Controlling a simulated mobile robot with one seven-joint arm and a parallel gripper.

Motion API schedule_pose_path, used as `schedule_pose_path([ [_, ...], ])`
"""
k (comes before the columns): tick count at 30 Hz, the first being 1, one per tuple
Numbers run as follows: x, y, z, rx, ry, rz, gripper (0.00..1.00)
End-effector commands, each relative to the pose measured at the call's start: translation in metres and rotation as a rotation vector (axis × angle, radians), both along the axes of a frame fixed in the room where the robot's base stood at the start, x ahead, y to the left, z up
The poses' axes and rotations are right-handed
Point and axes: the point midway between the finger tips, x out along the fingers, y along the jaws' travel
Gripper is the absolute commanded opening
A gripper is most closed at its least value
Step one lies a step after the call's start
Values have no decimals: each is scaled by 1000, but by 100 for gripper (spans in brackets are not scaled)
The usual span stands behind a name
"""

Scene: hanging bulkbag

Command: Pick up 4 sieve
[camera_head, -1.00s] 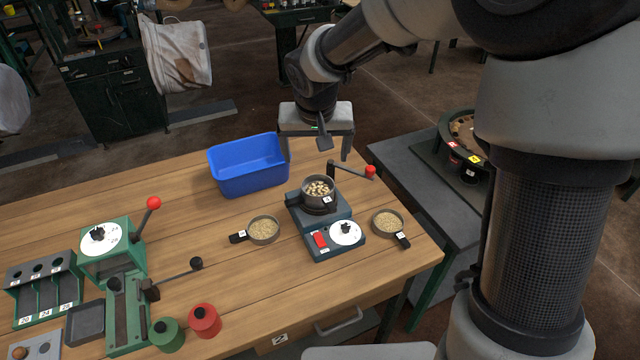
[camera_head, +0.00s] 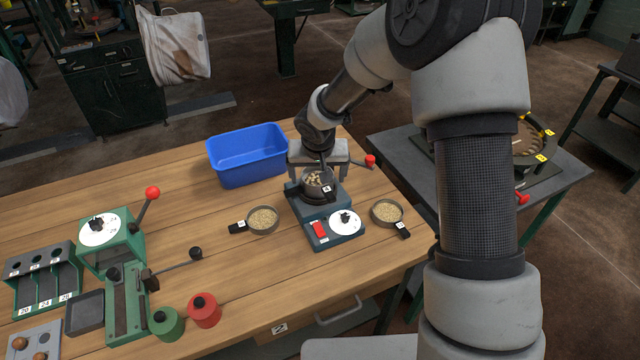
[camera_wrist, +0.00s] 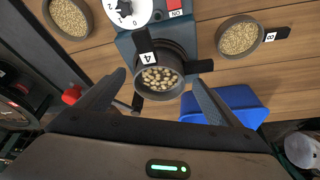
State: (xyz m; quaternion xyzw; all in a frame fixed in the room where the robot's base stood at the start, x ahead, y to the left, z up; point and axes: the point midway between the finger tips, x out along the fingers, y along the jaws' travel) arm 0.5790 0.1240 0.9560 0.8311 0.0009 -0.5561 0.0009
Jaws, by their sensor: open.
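The sieve marked 4 (camera_head: 318,178) is a dark round pan of pale beans, seated on top of the blue-grey shaker (camera_head: 334,228). In the wrist view the sieve (camera_wrist: 160,84) shows its white 4 label on a dark handle. My gripper (camera_head: 318,168) is open and reaches down over the sieve from behind. In the wrist view my gripper (camera_wrist: 158,80) has one finger on each side of the sieve, with no visible contact. Nothing is held.
Two sieves of finer grain lie beside the shaker, one left, marked 8 (camera_head: 263,221), and one right (camera_head: 386,212). A blue bin (camera_head: 247,168) stands behind left. A red-knobbed lever (camera_head: 370,160) is close to my gripper. Green press (camera_head: 110,245) stands at left.

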Motion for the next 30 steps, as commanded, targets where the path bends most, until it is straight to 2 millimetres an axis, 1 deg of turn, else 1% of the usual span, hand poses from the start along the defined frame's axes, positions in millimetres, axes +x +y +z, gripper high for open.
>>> schedule_pose_path([
  [1, 2, 1, -6, 1, 1, -1, 87],
  [3, 4, 1, -9, 1, -1, 0, 87],
  [10, 5, 0, -11, 1, -1, 0, 87],
  [11, 5, 0, -10, 1, -1, 0, 84],
  [18, 5, 0, -10, 1, -1, -1, 43],
  [19, 5, 1, -10, 1, -2, 0, 41],
  [26, 5, 0, -8, 1, -2, -1, 40],
  [29, 6, 0, 3, 1, -4, -3, 40],
  [30, 6, 0, 9, 1, -6, -3, 40],
])
